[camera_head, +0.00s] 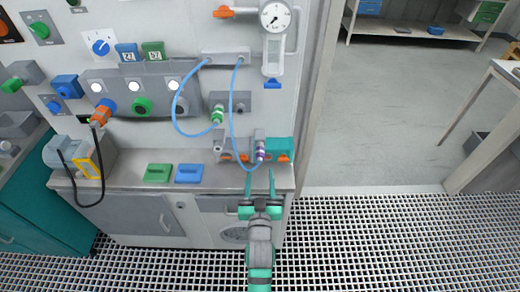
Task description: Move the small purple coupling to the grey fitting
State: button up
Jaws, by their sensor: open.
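The small purple coupling (261,150), banded with white, sits upright on the end of a blue hose (236,130), in front of the low fitting row at the right end of the bench. My gripper (258,174) is open and empty. Its two teal fingers point toward the panel, just below and apart from the coupling in the picture. A grey fitting (218,146) shows at the left end of that row. A grey block (242,103) sits higher on the panel; I cannot tell which of these is the one named.
A green-banded coupling (217,114) on another blue hose (175,112) is beside the grey block. A gauge (274,17) hangs above. Green (158,173) and blue (189,173) blocks lie on the bench (227,179). Open floor (400,95) lies right.

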aim_at(260, 162)
jog(key=shift+w, duration=4.5)
jog(key=shift+c, duration=0.3)
grip_shut()
jog(key=shift+s, duration=0.15)
jog(key=shift+s, duration=2.85)
